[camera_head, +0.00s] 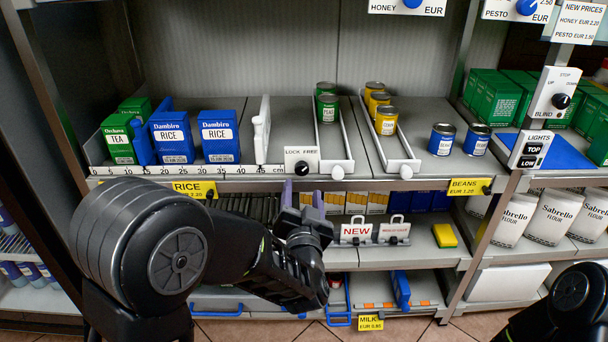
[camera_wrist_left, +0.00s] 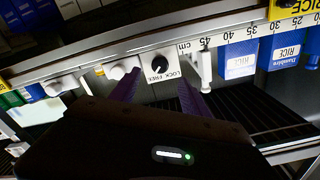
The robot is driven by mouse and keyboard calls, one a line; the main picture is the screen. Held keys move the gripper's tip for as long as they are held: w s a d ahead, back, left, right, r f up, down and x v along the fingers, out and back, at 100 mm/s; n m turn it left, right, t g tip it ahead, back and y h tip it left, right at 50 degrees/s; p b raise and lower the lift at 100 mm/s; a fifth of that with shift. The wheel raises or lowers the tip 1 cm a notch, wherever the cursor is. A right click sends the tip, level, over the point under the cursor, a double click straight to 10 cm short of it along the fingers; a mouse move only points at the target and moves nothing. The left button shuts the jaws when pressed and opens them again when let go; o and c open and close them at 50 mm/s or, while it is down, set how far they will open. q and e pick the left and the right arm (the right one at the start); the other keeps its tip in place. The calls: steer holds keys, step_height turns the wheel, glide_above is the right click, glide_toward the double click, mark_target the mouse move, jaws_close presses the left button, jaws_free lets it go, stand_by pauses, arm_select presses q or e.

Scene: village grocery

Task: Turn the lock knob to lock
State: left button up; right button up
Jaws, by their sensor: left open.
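The lock knob (camera_head: 301,168) is a small round black knob on a white plate (camera_head: 302,156) marked LOCK and FREE, on the front edge of the middle shelf. The knob also shows in the left wrist view (camera_wrist_left: 159,66), where the camera sees the shelf upside down. I cannot tell clearly which word its pointer faces. My left gripper (camera_head: 302,198) is open and empty, its purple fingers apart just below the plate. In the left wrist view the fingers (camera_wrist_left: 158,80) lie one on each side of the knob, with no visible contact. My right gripper is out of view.
A white slider (camera_head: 262,130) stands left of the plate beside blue rice boxes (camera_head: 220,137). White-sided lanes with green and yellow cans (camera_head: 386,120) are on its right. Below are a NEW sign (camera_head: 355,232) and a yellow block (camera_head: 445,235).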

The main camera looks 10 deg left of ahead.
mark_target(302, 171)
arm_select(q)
steer(key=shift+b+x, duration=0.35)
steer(key=shift+x, duration=3.6)
steer(key=shift+c, duration=0.3)
steer(key=shift+s, duration=0.1)
jaws_close()
